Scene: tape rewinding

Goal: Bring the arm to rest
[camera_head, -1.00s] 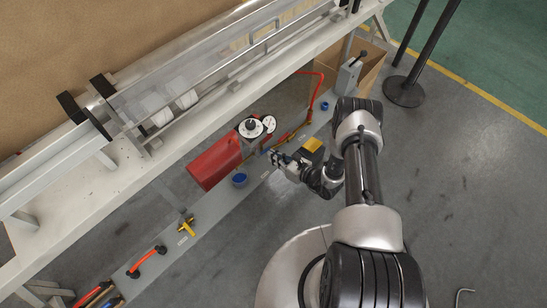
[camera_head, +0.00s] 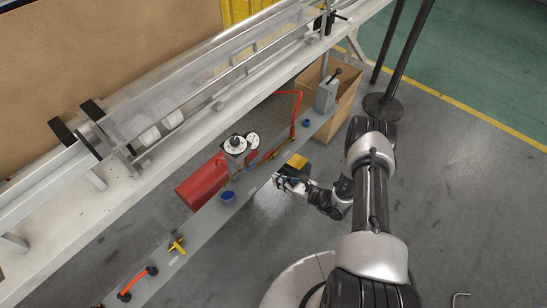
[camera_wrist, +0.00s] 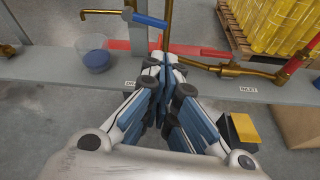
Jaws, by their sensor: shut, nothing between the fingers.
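My gripper (camera_head: 277,179) is shut and empty in the head view, beside the near edge of the grey rail (camera_head: 208,226). In the wrist view my gripper (camera_wrist: 166,70) shows its two linkage fingers together, with nothing between them. The wrist view looks past the fingertips at the rail (camera_wrist: 62,68) and the pipes above it. My arm reaches out from the lower right of the head view, bent at the elbow.
A red cylinder (camera_head: 203,181), a blue cup (camera_head: 228,197) and a yellow-handled valve (camera_head: 177,245) are along the rail. A grey lever box (camera_head: 327,94) stands by a cardboard box (camera_head: 346,90). Dark posts (camera_head: 383,103) stand upper right. Floor right of my arm is mostly clear.

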